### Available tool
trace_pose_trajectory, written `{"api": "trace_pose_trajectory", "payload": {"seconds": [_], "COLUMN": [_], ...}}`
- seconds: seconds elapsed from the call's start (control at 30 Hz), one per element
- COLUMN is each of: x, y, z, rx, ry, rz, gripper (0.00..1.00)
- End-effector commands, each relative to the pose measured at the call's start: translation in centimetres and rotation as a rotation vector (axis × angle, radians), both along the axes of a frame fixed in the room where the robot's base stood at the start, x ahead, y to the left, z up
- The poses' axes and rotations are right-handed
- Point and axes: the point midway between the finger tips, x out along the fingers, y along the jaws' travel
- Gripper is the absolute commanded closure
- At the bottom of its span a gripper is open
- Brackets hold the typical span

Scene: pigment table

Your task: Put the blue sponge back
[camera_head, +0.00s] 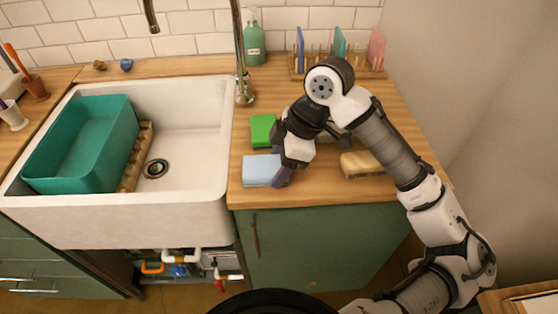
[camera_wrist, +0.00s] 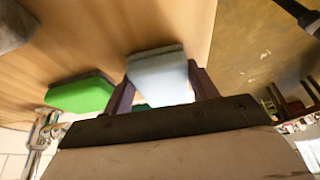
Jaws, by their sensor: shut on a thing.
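The light blue sponge (camera_head: 262,170) is at the front left of the wooden counter, right of the sink. My gripper (camera_head: 282,178) is at its right end and shut on it. In the wrist view the sponge (camera_wrist: 160,82) sits between the two dark fingers of my gripper (camera_wrist: 162,88). I cannot tell whether the sponge touches the counter or is just above it. A green sponge (camera_head: 263,131) lies on the counter behind it, and this green sponge also shows in the wrist view (camera_wrist: 82,94).
A yellowish sponge or block (camera_head: 362,164) lies right of my gripper. A wooden rack (camera_head: 325,65) with upright colored boards and a green soap bottle (camera_head: 254,42) stand at the back. A white sink (camera_head: 198,130) with a teal basin (camera_head: 85,145) is left.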

Motion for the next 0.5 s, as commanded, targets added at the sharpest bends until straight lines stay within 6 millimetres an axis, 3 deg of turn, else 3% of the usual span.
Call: {"api": "trace_pose_trajectory", "payload": {"seconds": [0.33, 0.37, 0.5], "x": [0.01, 0.01, 0.01], "y": [0.04, 0.03, 0.03], "z": [-0.44, -0.33, -0.27], "rx": [0.002, 0.001, 0.001], "ry": [0.000, 0.000, 0.000], "rz": [0.000, 0.000, 0.000], "gripper": [0.60, 0.39, 0.21]}}
